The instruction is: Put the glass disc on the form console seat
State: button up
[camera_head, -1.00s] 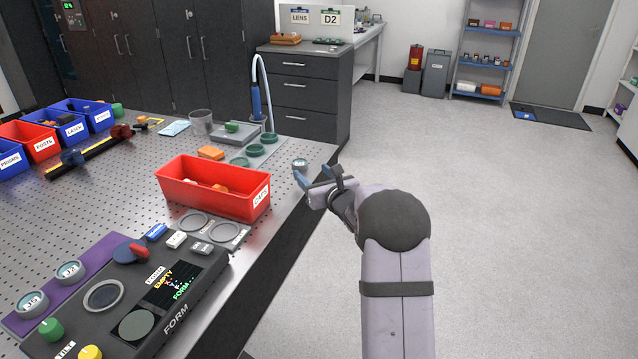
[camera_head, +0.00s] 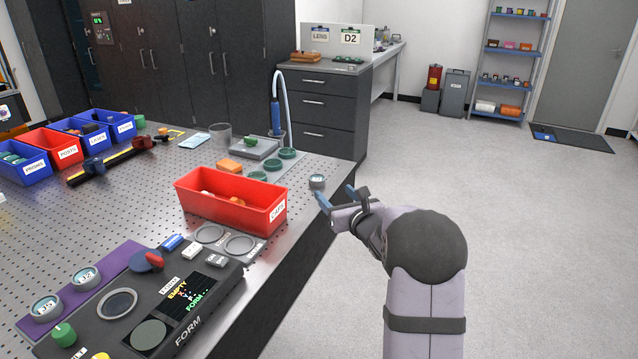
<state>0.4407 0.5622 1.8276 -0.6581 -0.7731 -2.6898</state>
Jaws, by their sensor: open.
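A small round glass disc (camera_head: 317,182) in a grey rim, with a pale label, lies on the table near its right edge. Two similar labelled discs, a left one (camera_head: 46,308) and a right one (camera_head: 87,278), sit on the purple strip at the lower left. The form console (camera_head: 205,318) is a dark box at the table's front; its round ringed seat (camera_head: 117,303) looks empty, and its screen (camera_head: 190,293) reads "EMPTY". My gripper (camera_head: 336,194) is open, its blue fingertips apart just in front of and right of the lone disc. Nothing shows between them.
A red bin (camera_head: 232,208) labelled CAPS stands between the console and the green round pads (camera_head: 272,164). Two grey rings (camera_head: 225,239) lie beside the console. Blue and red bins (camera_head: 62,150) stand at the far left. Open floor lies right of the table.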

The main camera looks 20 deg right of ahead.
aim_at(317, 179)
jog(key=w+n+h, duration=0.1)
jog(key=n, duration=1)
jog(key=w+a+n+h, duration=0.1)
jog(key=w+n, duration=0.1)
jog(key=n, duration=0.9)
jog(key=w+n+h+p, duration=0.1)
jog(key=n, duration=1.1)
jog(key=shift+w+a+f, duration=0.15)
jog(key=shift+w+f, duration=0.1)
jog(key=shift+w, duration=0.1)
jog(key=shift+x, duration=1.05)
jog(key=shift+w+a+f+p, duration=0.1)
jog(key=shift+w+f+p, duration=0.15)
jog(key=shift+w, duration=0.35)
jog(key=shift+w+d+f+p, duration=0.15)
jog(key=shift+w+p, duration=0.2)
jog(key=shift+w, duration=0.25)
jog(key=shift+w+a+f+p, duration=0.2)
jog(key=shift+w+p, duration=0.1)
jog(key=shift+w, duration=0.3)
jog(key=shift+x, duration=0.8)
